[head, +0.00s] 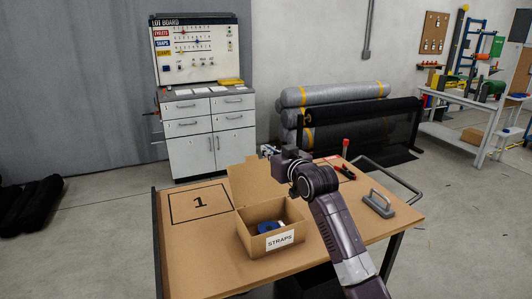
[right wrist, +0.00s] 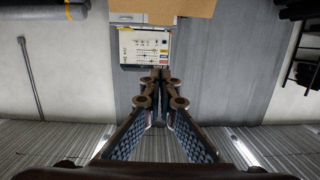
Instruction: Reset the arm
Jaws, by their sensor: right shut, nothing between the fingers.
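My right arm reaches in from the lower right of the head view over the worktable (head: 190,255). My right gripper (head: 268,151) is above the table's far side, beyond the open straps box, partly hidden behind my own wrist. In the right wrist view the two fingers of the right gripper (right wrist: 160,73) meet at their tips, with nothing between them. The cardboard box (head: 253,243), labelled STRAPS, stands open on the table with blue and white items (head: 269,227) inside. My left arm and gripper are not in view.
A grey handled block (head: 378,204) and a red-and-black tool (head: 344,171) lie right of my arm. A drawer cabinet (head: 210,135) and wrapped rolls (head: 335,93) stand behind.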

